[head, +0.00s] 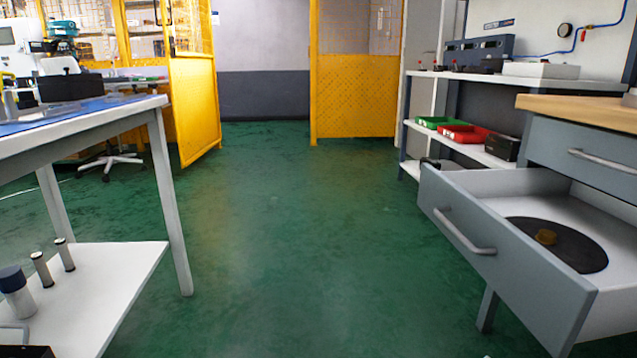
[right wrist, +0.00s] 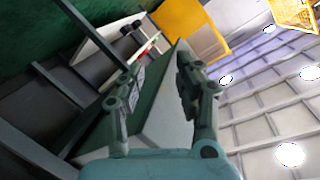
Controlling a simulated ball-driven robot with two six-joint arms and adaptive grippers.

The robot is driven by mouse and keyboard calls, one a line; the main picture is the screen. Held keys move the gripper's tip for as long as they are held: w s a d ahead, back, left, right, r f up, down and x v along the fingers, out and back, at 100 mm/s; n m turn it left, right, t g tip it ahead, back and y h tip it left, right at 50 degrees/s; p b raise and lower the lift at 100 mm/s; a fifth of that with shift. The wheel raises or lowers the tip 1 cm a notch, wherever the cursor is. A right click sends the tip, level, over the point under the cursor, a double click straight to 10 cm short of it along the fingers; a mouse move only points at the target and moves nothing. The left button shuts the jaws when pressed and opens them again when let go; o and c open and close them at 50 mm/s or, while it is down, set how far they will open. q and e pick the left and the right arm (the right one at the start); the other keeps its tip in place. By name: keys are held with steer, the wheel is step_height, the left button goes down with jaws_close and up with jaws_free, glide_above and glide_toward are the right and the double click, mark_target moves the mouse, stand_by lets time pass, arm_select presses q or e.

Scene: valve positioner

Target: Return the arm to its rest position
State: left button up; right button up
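My right gripper (right wrist: 158,82) shows in the right wrist view with its two fingers spread apart. Nothing is visibly held between the fingers. A pale, flat-sided surface shows behind them, and I cannot tell how far off it is. Neither gripper shows in the head view, so the left one is out of sight. At the right of the head view, a grey drawer (head: 480,262) stands pulled out of its cabinet (head: 585,150).
A workbench (head: 85,125) with a lower shelf (head: 110,290) stands at the left. Shelving with a green tray (head: 440,122) and a red tray (head: 465,134) is at the back right. Green floor (head: 290,230) lies clear between, leading to an open yellow mesh gate (head: 195,105).

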arm_select(q)
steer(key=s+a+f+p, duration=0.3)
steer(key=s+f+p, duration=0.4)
steer(key=p, duration=0.6)
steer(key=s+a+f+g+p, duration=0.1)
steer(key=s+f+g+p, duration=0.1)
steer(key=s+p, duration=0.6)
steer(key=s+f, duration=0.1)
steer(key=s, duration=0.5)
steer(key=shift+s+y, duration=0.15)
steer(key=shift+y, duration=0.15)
arm_select(e)
steer(key=s+d+f+n+g, duration=0.2)
steer(key=s+f+g, duration=0.3)
steer(key=s, duration=0.9)
steer(key=s+d+f+n+g, duration=0.2)
steer(key=s+f+n+g, duration=0.2)
steer(key=s, duration=1)
steer(key=s+d+f+n+g, duration=0.2)
steer(key=s+f+g, duration=0.4)
steer(key=s, duration=0.8)
steer(key=shift+d+f+n, duration=0.2)
steer(key=shift+f+n, duration=0.2)
steer(key=shift+f, duration=0.05)
